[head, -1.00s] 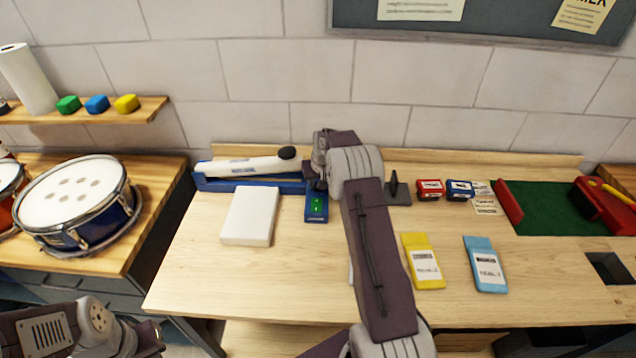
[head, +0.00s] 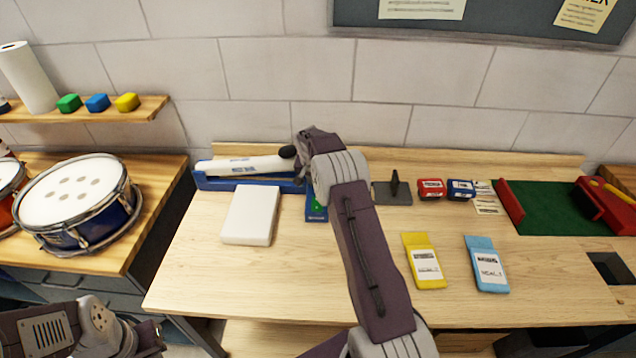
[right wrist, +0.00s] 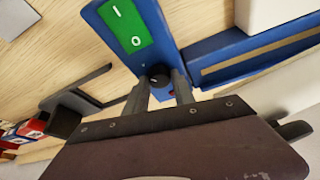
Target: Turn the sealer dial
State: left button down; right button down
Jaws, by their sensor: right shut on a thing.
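The sealer has a blue base (head: 203,183), a white arm (head: 240,166) and a black knob at that arm's end. Its blue control box (head: 311,214) is partly hidden behind my right arm in the head view. In the right wrist view the box carries a green I/O switch (right wrist: 127,27) and a small black dial (right wrist: 155,76) with a pale mark. My right gripper (right wrist: 161,83) has its fingers on either side of the dial, shut on it. The head view hides these fingers. My left arm enters at the lower left; its gripper is out of view.
A white block (head: 250,215) lies left of the control box. A dark stand (head: 392,192) is right of my right arm, then a red box (head: 430,189) and a blue box (head: 460,190). Yellow (head: 424,262) and light blue (head: 486,266) packets lie nearer the front.

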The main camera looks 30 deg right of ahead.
dwell(0.4)
jog(key=c, duration=1.1)
grip_release()
jog(key=b+v, duration=0.1)
jog(key=v, duration=0.8)
jog(key=shift+a+r, duration=0.1)
jog(key=shift+a, duration=0.05)
